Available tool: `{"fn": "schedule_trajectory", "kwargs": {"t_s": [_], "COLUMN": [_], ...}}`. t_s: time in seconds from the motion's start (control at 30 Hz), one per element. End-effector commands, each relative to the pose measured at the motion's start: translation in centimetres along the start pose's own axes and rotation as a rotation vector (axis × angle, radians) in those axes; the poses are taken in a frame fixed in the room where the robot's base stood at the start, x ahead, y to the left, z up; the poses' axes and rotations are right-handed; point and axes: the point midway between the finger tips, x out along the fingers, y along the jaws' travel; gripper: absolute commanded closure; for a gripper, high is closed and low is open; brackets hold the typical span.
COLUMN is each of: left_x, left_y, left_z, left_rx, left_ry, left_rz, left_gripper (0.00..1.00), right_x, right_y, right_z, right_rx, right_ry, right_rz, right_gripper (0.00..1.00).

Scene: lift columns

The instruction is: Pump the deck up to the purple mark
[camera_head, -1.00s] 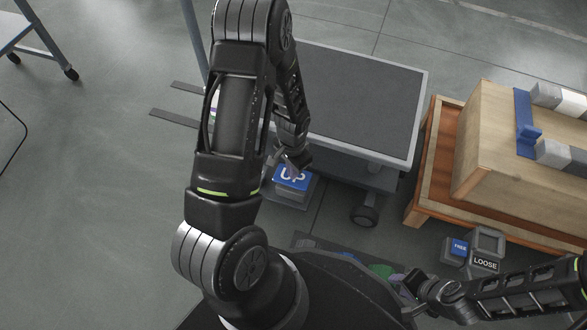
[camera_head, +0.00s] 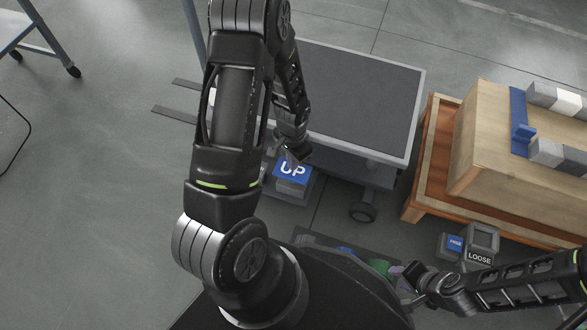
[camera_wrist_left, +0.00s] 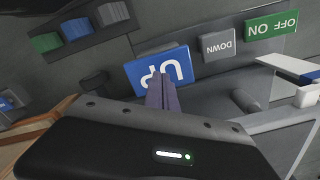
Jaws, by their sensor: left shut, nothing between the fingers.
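The deck (camera_head: 365,95) is a dark grey platform with a pale rim on a wheeled lift cart. The blue UP pedal (camera_head: 292,170) sits low beside the cart; it also shows in the left wrist view (camera_wrist_left: 138,72). My left gripper (camera_head: 293,157) is shut and empty at the UP pedal. In the left wrist view its closed fingertips (camera_wrist_left: 162,78) overlap the label; I cannot tell whether they touch it. A grey DOWN pedal (camera_wrist_left: 218,46) is beside UP. My right gripper (camera_head: 413,288) is at the lower right, its jaw state unclear. I cannot make out the purple mark.
Open floor lies left.

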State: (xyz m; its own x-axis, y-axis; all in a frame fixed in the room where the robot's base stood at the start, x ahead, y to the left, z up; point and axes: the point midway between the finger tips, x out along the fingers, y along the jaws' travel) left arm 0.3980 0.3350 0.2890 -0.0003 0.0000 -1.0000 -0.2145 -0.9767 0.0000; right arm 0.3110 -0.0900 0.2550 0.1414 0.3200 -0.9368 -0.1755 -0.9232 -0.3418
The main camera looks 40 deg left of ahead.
Motion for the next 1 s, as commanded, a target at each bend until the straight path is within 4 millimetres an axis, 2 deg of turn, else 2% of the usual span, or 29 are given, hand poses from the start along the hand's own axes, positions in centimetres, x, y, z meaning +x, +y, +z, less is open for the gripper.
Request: {"fn": "schedule_trajectory", "kwargs": {"t_s": [0.3, 1.0], "left_x": [0.0, 3.9], "left_y": [0.0, 0.0], "left_z": [0.0, 0.0], "left_rx": [0.000, 0.000], "left_ry": [0.000, -0.001], "left_rz": [0.000, 0.000], "left_gripper": [1.00, 1.00], "right_x": [-0.4, 2.8], "right_y": [0.1, 1.1], "right_z": [0.9, 0.7], "right_rx": [-0.004, -0.002], "right_ry": [-0.024, -0.010], "right_rz": [0.001, 0.001], "right_gripper": [0.64, 0.64]}}
